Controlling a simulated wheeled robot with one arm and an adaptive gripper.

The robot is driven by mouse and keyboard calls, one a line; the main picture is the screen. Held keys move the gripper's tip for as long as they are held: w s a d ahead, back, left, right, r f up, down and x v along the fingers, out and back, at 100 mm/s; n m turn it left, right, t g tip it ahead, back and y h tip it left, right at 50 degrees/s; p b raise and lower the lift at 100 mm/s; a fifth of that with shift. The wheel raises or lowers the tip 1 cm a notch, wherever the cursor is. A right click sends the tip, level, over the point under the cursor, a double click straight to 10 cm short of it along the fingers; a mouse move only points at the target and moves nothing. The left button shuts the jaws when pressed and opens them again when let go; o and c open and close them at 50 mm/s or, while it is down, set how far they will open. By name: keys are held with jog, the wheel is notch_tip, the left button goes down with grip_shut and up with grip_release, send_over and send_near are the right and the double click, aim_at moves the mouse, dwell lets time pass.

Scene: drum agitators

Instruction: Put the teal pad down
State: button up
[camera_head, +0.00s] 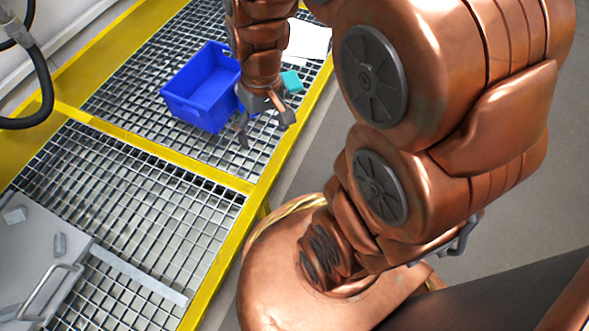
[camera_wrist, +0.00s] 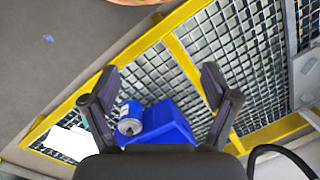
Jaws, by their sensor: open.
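The teal pad (camera_head: 292,82) lies at the grating's right side, between the blue bin and the yellow edge rail, near the white sheet. In the wrist view only a sliver of teal (camera_wrist: 84,127) shows beside the left finger. My gripper (camera_head: 266,128) is open with nothing between its fingers, in front of the pad and to the right of the bin in the head view. In the wrist view its fingers (camera_wrist: 158,85) are spread apart over the grating and yellow rail.
The blue bin (camera_head: 197,107) stands open on the grating. The white sheet (camera_head: 310,38) lies behind the pad. A blue and white cylinder (camera_wrist: 130,119) shows by the bin in the wrist view. A grey lid with a handle (camera_head: 30,250) is at lower left. The nearer grating is mostly clear.

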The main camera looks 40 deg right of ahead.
jog(key=s+a+r+g+h, duration=0.1)
jog(key=s+r+g, duration=0.1)
jog(key=s, duration=1.1)
jog(key=shift+a+n, duration=0.25)
jog(key=shift+n, duration=0.05)
jog(key=shift+w, duration=0.1)
